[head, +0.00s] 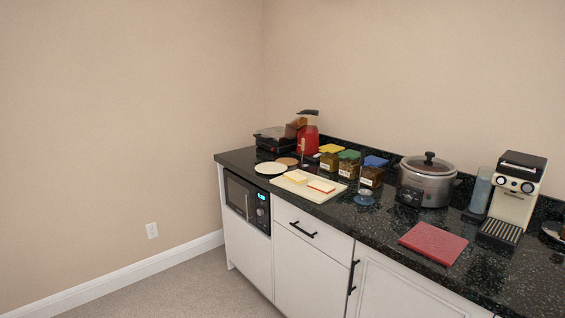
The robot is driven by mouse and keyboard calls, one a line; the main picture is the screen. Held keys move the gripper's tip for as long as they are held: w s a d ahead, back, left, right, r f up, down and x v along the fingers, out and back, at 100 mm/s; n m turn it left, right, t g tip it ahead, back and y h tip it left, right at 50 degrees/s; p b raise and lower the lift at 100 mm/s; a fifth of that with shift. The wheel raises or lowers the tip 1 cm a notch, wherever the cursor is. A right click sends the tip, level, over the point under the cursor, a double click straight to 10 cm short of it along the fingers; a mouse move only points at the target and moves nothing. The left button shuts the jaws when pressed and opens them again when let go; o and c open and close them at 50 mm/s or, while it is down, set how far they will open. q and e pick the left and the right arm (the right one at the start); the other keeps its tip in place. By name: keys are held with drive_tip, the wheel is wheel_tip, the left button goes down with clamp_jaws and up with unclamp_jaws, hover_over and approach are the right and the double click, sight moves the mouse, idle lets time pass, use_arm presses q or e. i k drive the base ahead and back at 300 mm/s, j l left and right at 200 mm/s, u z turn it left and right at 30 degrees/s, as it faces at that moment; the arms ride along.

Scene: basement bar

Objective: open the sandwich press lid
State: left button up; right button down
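A dark, low appliance (272,139), apparently the sandwich press, stands at the far left end of the black counter, against the corner of the walls. It is small in the view, and I cannot tell for certain whether its lid is shut or raised. A brownish item (296,126) shows at its right side, partly in front of a red object. Neither of my grippers shows in the head view.
Beside the press are a red object (308,141) with a black top, a white plate (270,169) and a board (292,190) with bread-like slices. The floor (185,284) at left is clear.

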sight(274, 136)
drive_tip(key=i+j, duration=0.7)
drive_tip(key=j, duration=0.15)
drive_tip(key=i+j, duration=0.75)
drive_tip(key=j, duration=0.15)
drive_tip(key=k+j+u, duration=0.05)
